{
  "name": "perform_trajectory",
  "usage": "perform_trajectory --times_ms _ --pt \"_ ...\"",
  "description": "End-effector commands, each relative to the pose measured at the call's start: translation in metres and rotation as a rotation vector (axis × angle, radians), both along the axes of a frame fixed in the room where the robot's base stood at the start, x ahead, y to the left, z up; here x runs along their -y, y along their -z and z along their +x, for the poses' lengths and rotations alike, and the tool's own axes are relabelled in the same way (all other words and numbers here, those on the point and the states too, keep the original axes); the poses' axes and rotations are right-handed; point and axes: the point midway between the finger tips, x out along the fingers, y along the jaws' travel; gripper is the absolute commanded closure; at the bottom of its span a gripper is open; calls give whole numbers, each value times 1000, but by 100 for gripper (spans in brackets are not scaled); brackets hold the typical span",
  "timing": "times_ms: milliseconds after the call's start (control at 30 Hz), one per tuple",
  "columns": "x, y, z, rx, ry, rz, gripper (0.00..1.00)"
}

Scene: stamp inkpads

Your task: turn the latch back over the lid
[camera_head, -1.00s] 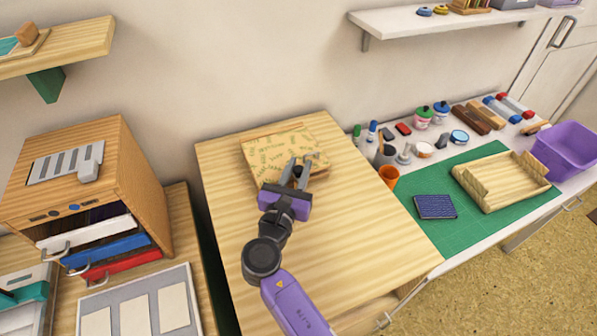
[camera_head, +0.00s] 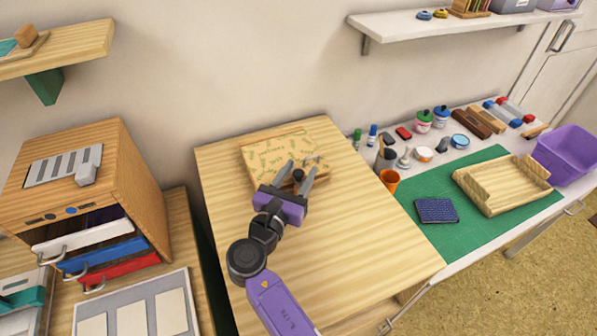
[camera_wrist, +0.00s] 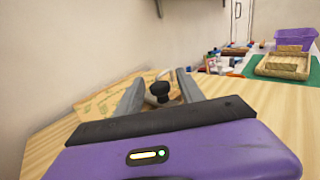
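A wooden box with a leaf-patterned tan lid (camera_head: 272,155) lies on the wooden tabletop. A dark round knob (camera_head: 298,175), which looks like the latch's, is near the lid's front right part. It also shows in the wrist view as a black knob (camera_wrist: 159,88) with a grey metal piece beside it. My gripper (camera_head: 300,165) is open, its two fingers spread on either side of the knob. In the wrist view my gripper (camera_wrist: 157,82) shows a gap between each finger and the knob. The latch's arm is mostly hidden by the fingers.
A green mat (camera_head: 464,228) at right holds a dark blue pad (camera_head: 436,210) and a wooden tray (camera_head: 488,208). A drawer cabinet (camera_head: 150,190) is at left. The tabletop's front and right are clear.

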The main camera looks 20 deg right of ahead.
Motion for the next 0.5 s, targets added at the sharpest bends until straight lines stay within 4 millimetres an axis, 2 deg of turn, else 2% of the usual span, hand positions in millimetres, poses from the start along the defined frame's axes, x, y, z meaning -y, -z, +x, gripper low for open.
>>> perform_trajectory --times_ms 267,500 --pt "-3 -1 -2 2 -1 -1 55" --pt "-27 1 -24 2 -5 -2 55"
